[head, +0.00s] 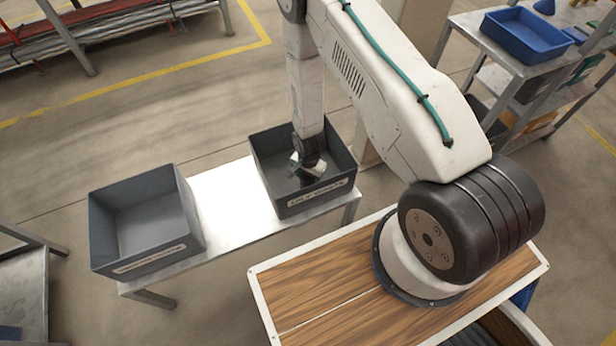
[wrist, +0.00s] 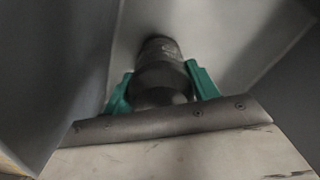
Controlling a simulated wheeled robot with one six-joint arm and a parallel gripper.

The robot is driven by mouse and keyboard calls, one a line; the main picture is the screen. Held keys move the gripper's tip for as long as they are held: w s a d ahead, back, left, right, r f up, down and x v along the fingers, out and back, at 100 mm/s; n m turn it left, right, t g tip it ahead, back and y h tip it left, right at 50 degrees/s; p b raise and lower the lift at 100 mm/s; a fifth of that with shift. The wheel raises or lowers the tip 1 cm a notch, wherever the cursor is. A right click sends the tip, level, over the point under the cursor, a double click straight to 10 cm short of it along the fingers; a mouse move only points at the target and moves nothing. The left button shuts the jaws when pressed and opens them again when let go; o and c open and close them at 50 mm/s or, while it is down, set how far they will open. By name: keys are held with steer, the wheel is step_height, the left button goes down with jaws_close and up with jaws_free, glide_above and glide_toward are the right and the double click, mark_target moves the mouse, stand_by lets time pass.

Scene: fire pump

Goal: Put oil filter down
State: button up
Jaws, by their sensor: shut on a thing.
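The oil filter is a dark cylinder (wrist: 160,72) in the wrist view. The green fingers of my gripper (wrist: 162,88) are shut on it, one on each side. In the head view my gripper (head: 309,172) reaches down inside the right-hand grey bin (head: 320,196), which has a white label on its front. The filter is mostly hidden there by my wrist and the bin. Grey bin walls stand close on both sides in the wrist view. I cannot tell whether the filter touches the bin floor.
A second grey bin (head: 146,222), empty and labelled, stands to the left on the same metal table (head: 228,205). Bare tabletop lies between the bins. A shelf with a blue tray (head: 527,35) is at the upper right.

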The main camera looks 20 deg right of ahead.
steer(key=o, duration=1.3)
steer(key=shift+f, duration=0.1)
